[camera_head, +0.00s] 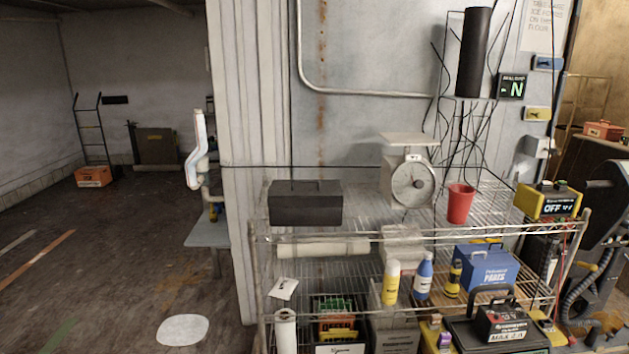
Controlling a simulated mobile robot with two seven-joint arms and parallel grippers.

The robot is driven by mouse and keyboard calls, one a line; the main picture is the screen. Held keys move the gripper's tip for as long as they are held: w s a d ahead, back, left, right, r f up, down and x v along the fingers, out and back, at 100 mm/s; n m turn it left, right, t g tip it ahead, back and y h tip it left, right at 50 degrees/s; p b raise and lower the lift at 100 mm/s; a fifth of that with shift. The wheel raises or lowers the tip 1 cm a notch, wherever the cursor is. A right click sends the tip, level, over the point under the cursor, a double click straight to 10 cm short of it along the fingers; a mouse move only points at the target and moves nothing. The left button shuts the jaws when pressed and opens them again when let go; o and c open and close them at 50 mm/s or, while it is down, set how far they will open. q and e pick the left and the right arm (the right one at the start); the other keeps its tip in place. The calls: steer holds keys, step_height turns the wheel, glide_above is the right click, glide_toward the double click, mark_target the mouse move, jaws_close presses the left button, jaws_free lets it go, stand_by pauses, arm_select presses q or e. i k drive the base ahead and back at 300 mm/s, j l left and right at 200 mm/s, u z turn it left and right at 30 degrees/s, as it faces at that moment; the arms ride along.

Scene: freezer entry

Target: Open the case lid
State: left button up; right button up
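A dark grey box-shaped case (306,208) sits upright on the left part of the top shelf of a wire rack (350,232). A small handle shows on its top and its lid looks shut. Any latch is too small to make out. A blue case marked PARTS (487,273) stands on the shelf below, and it also looks closed. A black case (470,334) lies lower still, with a labelled device on it. The frame does not show which of these the task means. Neither of my grippers is in view.
A dial scale (411,184) and a red cup (460,204) stand right of the grey case, with bare shelf between. A yellow-black device (549,202) is at the right end. Bottles (423,274) crowd the lower shelf. The floor (110,270) at left is mostly clear.

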mark_target(282, 193)
steer(key=i+j+z, duration=0.1)
steer(key=z, duration=0.95)
steer(key=j+z, duration=0.7)
steer(key=j, duration=0.25)
steer(key=j+z, duration=0.15)
steer(key=j, duration=0.3)
steer(key=k+j+z, duration=0.1)
steer(key=j, duration=0.35)
steer(key=k+j, duration=0.1)
steer(key=j, duration=0.35)
steer(key=k+j, duration=0.1)
steer(key=j, duration=0.4)
steer(key=z, duration=0.05)
